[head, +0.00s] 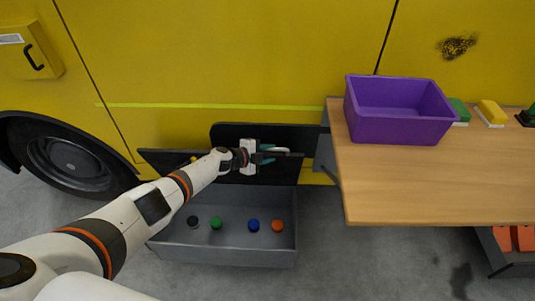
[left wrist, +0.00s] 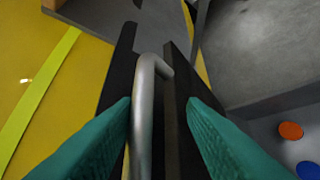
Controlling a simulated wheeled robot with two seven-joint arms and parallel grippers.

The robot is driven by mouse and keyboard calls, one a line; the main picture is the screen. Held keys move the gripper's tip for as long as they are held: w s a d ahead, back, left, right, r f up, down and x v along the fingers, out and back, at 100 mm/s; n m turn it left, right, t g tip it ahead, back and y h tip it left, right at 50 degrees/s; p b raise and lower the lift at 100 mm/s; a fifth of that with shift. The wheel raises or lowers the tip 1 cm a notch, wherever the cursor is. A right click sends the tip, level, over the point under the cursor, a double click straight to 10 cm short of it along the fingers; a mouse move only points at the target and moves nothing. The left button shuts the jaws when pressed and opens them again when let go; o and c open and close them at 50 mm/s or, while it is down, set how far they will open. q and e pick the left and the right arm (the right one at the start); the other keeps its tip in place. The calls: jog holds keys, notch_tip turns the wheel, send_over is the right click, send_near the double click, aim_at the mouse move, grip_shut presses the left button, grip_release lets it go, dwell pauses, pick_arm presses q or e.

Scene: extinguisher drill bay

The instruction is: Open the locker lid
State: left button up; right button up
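The grey locker (head: 225,250) stands on the floor against the yellow vehicle, with its top uncovered. Its dark lid (head: 230,133) stands raised at the back of the locker, partly hidden by my left arm. My left gripper (head: 277,154) is at the lid, its teal fingers spread. In the left wrist view, a bent grey metal handle (left wrist: 143,120) lies between the two fingers, close to the left one, with a gap to the right one. The dark lid edge (left wrist: 118,75) is behind the handle. My right gripper is in neither view.
Several coloured round caps, one of them orange (head: 277,226), lie inside the locker. A wooden table (head: 400,190) with a purple bin (head: 400,130) stands close at the right. A yellow box with a black handle (head: 36,57) is on the vehicle at upper left. Floor in front is clear.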

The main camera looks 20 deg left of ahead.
pick_arm(q)
jog(key=shift+s+a+r+p, duration=0.2)
jog(key=shift+s+a+p, duration=0.1)
jog(key=shift+s+p, duration=0.1)
jog(key=p+v, duration=0.4)
jog(key=v, duration=0.7)
